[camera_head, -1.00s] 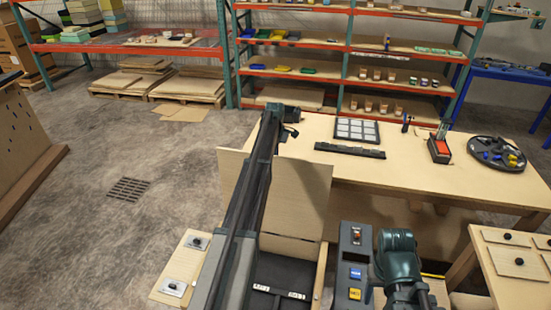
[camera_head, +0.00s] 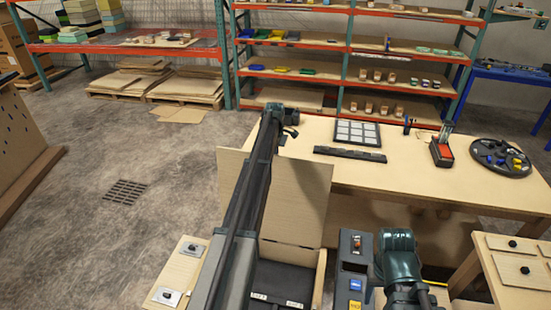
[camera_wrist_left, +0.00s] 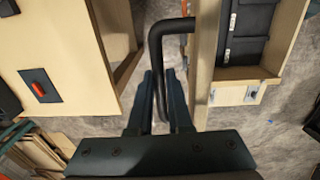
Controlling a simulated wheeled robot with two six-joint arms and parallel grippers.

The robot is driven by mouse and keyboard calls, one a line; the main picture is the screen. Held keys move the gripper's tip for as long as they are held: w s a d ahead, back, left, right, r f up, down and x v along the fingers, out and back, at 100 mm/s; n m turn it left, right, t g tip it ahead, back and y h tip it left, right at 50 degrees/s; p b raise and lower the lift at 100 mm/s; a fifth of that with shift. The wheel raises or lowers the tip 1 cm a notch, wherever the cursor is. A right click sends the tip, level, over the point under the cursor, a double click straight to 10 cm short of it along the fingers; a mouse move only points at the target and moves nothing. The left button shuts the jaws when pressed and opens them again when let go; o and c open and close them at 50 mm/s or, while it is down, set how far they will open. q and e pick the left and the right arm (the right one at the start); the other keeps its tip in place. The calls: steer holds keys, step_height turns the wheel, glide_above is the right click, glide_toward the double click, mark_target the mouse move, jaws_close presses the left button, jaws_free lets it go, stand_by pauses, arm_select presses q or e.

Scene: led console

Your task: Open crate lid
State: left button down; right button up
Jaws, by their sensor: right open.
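The crate's plywood lid (camera_head: 300,200) stands upright behind the dark open inside of the crate (camera_head: 280,284). My left arm crosses in front of it in the head view and hides its middle. In the left wrist view, a black bar handle (camera_wrist_left: 170,26) sticks out from the edge of the pale lid panel (camera_wrist_left: 205,60). My left gripper (camera_wrist_left: 160,80) has its fingers on both sides of the handle's bar and appears shut on it.
A dark control box (camera_head: 355,262) with blue and yellow buttons stands right of the crate. A workbench (camera_head: 415,175) behind holds a grid tray (camera_head: 357,133) and a round parts tray (camera_head: 501,157). The floor at the left is clear.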

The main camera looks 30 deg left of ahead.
arm_select(q)
steer(key=c, duration=1.1)
jaws_free()
steer(key=shift+w+a+r, duration=0.1)
steer(key=shift+w+a, duration=0.1)
steer(key=shift+w, duration=0.2)
steer(key=shift+o, duration=1.3)
steer(key=shift+s, duration=0.1)
steer(key=shift+d+r, duration=0.1)
steer(key=shift+r, duration=0.05)
step_height(320, 180, up, 12)
steer(key=p, duration=1.2)
steer(key=shift+s+f, duration=0.25)
